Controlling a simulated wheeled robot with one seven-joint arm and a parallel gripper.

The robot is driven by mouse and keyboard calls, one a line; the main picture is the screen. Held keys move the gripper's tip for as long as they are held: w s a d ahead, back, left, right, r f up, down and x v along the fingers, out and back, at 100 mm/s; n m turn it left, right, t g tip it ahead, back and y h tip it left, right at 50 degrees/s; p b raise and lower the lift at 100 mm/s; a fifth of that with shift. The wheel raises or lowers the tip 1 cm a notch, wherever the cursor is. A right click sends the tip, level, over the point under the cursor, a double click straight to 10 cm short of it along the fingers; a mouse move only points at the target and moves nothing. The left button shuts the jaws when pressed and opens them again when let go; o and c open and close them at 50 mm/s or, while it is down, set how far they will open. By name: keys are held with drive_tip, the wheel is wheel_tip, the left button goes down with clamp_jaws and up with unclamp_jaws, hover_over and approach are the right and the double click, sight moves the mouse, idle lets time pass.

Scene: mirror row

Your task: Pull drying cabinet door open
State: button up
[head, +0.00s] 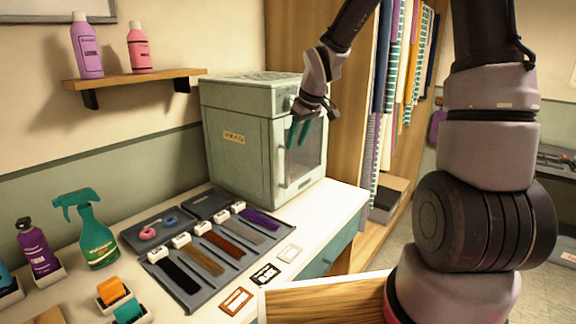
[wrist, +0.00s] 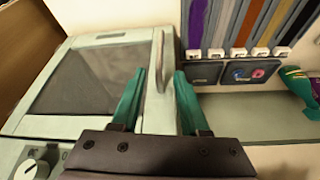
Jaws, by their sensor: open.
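The drying cabinet (head: 236,157) is a pale green box on the white counter in the head view. Its door (head: 308,148), with a dark window, faces right and looks closed. The door also shows in the wrist view (wrist: 85,82). An upright bar handle (head: 283,168) runs along the door's near edge. My gripper (head: 300,132), with teal fingers, is open and empty in front of the door. In the wrist view, the handle (wrist: 160,50) appears between the spread fingertips of my gripper (wrist: 160,80). I cannot tell whether either finger touches it.
A grey tray (head: 217,262) with several coloured strips lies on the counter before the cabinet. A green spray bottle (head: 93,235) stands left of it. A tall wooden shelf (head: 345,110) with hanging strips stands right of the cabinet.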

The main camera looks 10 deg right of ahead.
hover_over(288, 184)
drive_tip(key=f, duration=0.9)
drive_tip(key=shift+w+f, duration=0.2)
drive_tip(key=shift+w, duration=0.1)
clamp_jaws()
idle(0.8)
